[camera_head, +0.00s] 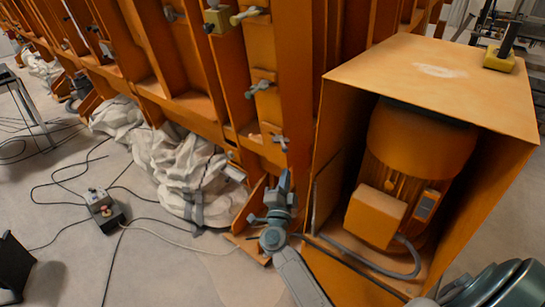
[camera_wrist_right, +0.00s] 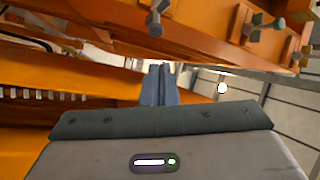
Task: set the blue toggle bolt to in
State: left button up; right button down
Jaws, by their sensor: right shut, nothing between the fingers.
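My right gripper (camera_head: 284,180) points upward close to the orange frame, its fingers together and empty. In the right wrist view its closed fingers (camera_wrist_right: 160,85) stand up at the middle. A small blue-grey cross-shaped bolt (camera_head: 281,140), which looks like the blue toggle bolt, sits on the frame just above the fingertips, apart from them. Whether it is in or out is too small to tell. In the wrist view a grey bolt (camera_wrist_right: 155,22) hangs above the fingers; I cannot tell if it is the same one. My left gripper is not in view.
Other toggle bolts, a grey-green one (camera_head: 262,88) and a yellowish one (camera_head: 248,15), sit higher on the orange frame. An orange motor housing (camera_head: 430,80) stands close on the right. White crumpled sacks (camera_head: 185,165) and a small control box (camera_head: 104,210) with cables lie at the left.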

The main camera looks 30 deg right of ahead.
aim_at(281, 141)
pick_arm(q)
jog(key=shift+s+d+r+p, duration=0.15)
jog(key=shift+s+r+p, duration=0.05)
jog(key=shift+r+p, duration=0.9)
pick_arm(e)
jog(key=x, duration=0.9)
jog(key=shift+d, duration=0.35)
jog(key=shift+w+a, duration=0.1)
